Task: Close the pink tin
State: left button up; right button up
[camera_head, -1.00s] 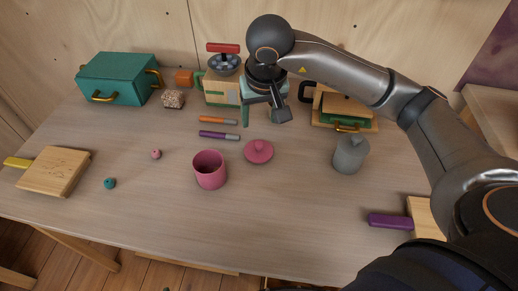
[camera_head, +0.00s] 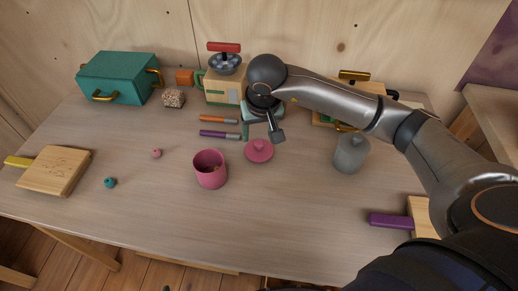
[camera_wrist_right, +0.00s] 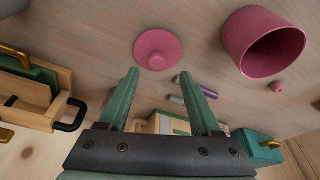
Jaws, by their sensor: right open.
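The pink tin (camera_head: 210,172) stands upright and open on the table, left of centre in the head view. It also shows at the upper right of the right wrist view (camera_wrist_right: 240,48). Its pink lid (camera_head: 259,153) lies on the table just right of the tin, knob up; in the wrist view the lid (camera_wrist_right: 152,48) is beyond the fingertips. My right gripper (camera_head: 262,133) is above and just behind the lid, not touching it as far as I can see. Its green fingers (camera_wrist_right: 160,78) are apart with nothing between them. My left gripper is not in view.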

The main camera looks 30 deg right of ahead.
aim_at(259, 143)
jog(key=x, duration=0.4)
jog(key=shift+d+f, duration=0.2)
jog(key=shift+f, duration=0.2)
jog(key=shift+c, duration=0.3)
grip_shut()
